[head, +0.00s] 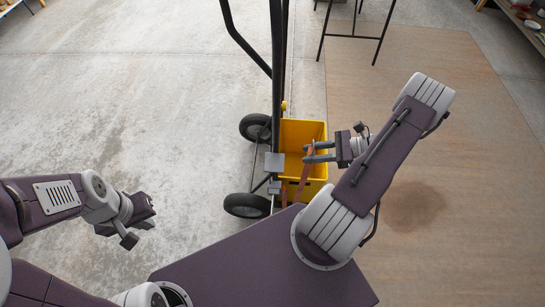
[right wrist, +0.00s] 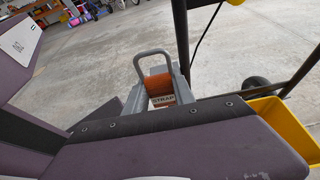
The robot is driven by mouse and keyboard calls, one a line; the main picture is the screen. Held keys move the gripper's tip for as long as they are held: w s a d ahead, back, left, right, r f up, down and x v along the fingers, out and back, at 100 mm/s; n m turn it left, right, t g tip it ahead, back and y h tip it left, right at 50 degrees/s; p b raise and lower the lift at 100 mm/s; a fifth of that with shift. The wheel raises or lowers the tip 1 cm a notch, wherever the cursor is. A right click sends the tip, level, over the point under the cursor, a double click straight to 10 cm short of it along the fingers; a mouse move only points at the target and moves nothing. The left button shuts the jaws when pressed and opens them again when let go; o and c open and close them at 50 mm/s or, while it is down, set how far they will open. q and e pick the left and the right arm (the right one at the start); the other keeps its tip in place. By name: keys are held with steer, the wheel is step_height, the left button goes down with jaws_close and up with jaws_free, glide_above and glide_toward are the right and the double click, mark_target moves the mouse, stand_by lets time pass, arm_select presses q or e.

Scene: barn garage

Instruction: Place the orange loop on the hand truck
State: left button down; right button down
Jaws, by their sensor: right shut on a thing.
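The orange loop (head: 304,174) is a narrow strap hanging from my right gripper (head: 308,153) in the head view. In the right wrist view the orange loop (right wrist: 158,84) bears a label reading "STRAP". My right gripper (right wrist: 157,90) is shut on it, above the yellow bin. The hand truck (head: 277,85) is a black frame with two black wheels, just left of the right gripper. A grey block sits on its upright. I cannot tell whether the loop touches the truck. My left gripper (head: 141,220) is open and empty, at the lower left, away from the truck.
A yellow bin (head: 318,130) stands at the hand truck, below my right gripper. A black-legged stand (head: 355,36) is at the top, on a brown floor mat (head: 450,110). Shelving (head: 525,25) is at the top right. The concrete floor on the left is clear.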

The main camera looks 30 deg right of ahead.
steer(key=w+a, duration=0.2)
steer(key=a, duration=0.1)
steer(key=w+a, duration=0.2)
steer(key=a, duration=0.1)
steer(key=w+a+b, duration=0.1)
steer(key=w+a, duration=0.1)
steer(key=a, duration=0.2)
steer(key=shift+w, duration=0.2)
step_height(320, 180, down, 4)
steer(key=shift+r+b, duration=0.15)
steer(key=shift+b, duration=0.85)
steer(key=shift+r, duration=0.1)
steer(key=shift+f, duration=0.25)
steer(key=c, duration=1.3)
jaws_free()
steer(key=shift+r, duration=0.1)
steer(key=shift+c, duration=0.2)
